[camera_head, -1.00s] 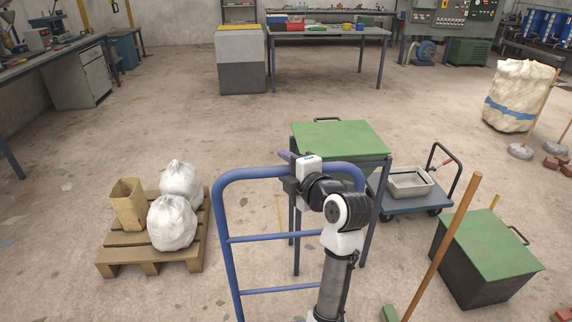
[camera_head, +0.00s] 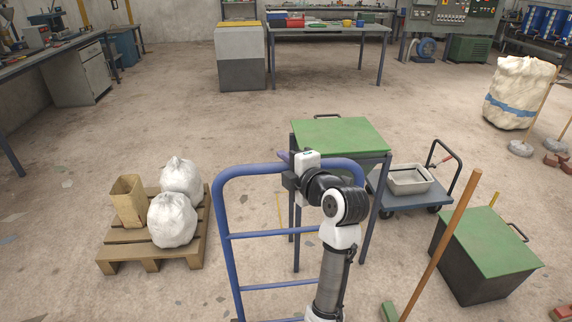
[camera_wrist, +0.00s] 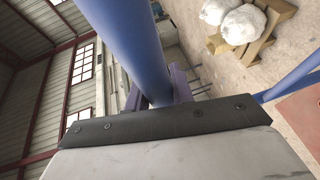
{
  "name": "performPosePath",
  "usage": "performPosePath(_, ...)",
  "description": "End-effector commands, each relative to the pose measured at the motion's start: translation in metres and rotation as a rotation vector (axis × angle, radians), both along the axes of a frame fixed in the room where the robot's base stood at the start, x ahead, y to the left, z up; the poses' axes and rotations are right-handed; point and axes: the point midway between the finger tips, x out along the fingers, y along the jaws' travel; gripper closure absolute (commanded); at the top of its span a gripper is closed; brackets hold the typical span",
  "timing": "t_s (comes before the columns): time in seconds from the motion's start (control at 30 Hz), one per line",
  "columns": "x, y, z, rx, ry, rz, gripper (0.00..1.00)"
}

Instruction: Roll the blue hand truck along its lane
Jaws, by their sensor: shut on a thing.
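The blue hand truck (camera_head: 231,236) stands upright in front of me, its tubular frame and rungs showing in the head view. Its lower end is cut off by the picture's bottom edge. My arm hides part of the frame's right side.
A pallet (camera_head: 150,252) with white sacks stands close on the left. A green-topped table (camera_head: 340,135) stands just beyond the frame. A grey cart (camera_head: 400,199) and a green-lidded bin (camera_head: 487,245) are on the right, with a broom handle (camera_head: 440,245) nearer. Floor beyond the pallet is clear.

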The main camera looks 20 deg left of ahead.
Motion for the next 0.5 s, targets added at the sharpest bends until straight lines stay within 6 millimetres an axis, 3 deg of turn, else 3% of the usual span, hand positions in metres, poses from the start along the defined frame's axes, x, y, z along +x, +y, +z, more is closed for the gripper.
performPosePath(0.27,0.035,0.014,-0.001,0.001,-0.002,0.000,1.00)
performPosePath(0.5,0.087,0.035,-0.001,0.000,-0.003,-0.002,1.00)
